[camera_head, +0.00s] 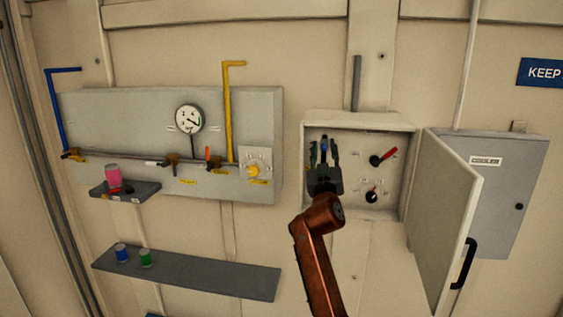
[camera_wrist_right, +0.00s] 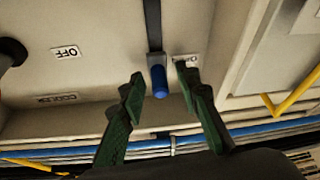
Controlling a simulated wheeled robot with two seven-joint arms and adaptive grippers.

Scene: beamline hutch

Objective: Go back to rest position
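My right gripper (camera_head: 323,152) is in front of the left part of an open wall box (camera_head: 360,121), with its arm coming up from below. Its two fingers are apart. A blue-tipped lever (camera_head: 323,144) shows between them. In the right wrist view, the open fingers of the right gripper (camera_wrist_right: 161,84) stand on either side of the blue lever (camera_wrist_right: 159,80), with a visible gap on both sides. Nothing is held. The wrist view is upside down, with an OFF label (camera_wrist_right: 65,52) beside the lever. My left gripper is not in view.
The box door (camera_head: 443,220) stands open at right, in front of a grey cabinet (camera_head: 510,190). A red-handled switch (camera_head: 384,157) and a black knob (camera_head: 371,197) are inside the box. A gauge panel (camera_head: 130,110) and a shelf (camera_head: 200,277) with two cans are at left.

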